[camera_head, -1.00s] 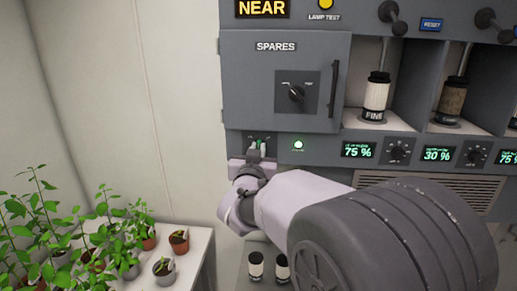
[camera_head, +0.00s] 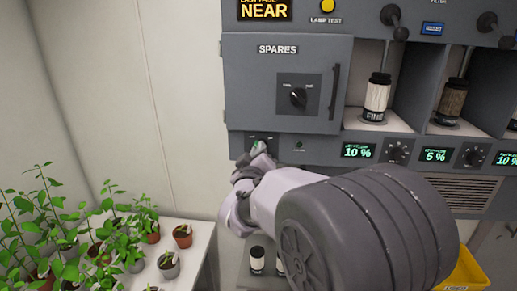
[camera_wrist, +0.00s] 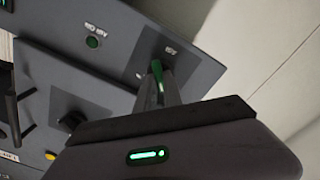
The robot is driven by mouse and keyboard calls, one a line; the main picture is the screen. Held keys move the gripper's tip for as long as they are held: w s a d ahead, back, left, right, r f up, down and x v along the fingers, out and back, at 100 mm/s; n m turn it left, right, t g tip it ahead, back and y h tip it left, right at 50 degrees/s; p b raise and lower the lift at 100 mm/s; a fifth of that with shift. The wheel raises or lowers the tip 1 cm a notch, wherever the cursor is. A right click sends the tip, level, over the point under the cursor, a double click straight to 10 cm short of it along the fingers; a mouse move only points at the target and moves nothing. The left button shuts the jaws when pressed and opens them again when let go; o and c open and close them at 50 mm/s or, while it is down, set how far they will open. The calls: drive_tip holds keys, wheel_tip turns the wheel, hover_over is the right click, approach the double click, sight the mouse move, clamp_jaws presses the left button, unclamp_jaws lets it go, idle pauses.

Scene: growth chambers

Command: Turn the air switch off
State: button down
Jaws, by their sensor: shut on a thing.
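The air switch is a small green-tipped lever (camera_wrist: 156,67) on a dark plate low on the grey panel, below the SPARES door. My gripper (camera_wrist: 160,90) is shut on this lever in the wrist view, with the green tip showing past the fingers. In the head view my gripper (camera_head: 259,151) reaches up to the switch plate (camera_head: 275,140), and the fingers and wrist partly hide the lever. The round indicator lamp (camera_head: 299,145) right of the switch is dark green and unlit; it also shows in the wrist view (camera_wrist: 93,42).
The closed SPARES door (camera_head: 245,90) is above, with a black knob (camera_head: 298,97) and handle. Displays (camera_head: 358,151) to the right read 10 % and 5 %. Potted plants (camera_head: 105,235) stand on a white bench at left. A yellow bin (camera_head: 467,274) is at lower right.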

drive_tip(key=shift+n, duration=0.4)
drive_tip(key=c, duration=1.5)
unclamp_jaws()
drive_tip(key=shift+s, duration=0.1)
drive_tip(key=s, duration=0.5)
drive_tip(key=s+b, duration=0.1)
drive_tip(key=s, duration=0.5)
drive_tip(key=s+b, duration=0.1)
drive_tip(key=s, duration=0.5)
drive_tip(key=shift+s+a, duration=0.15)
drive_tip(key=shift+a, duration=0.15)
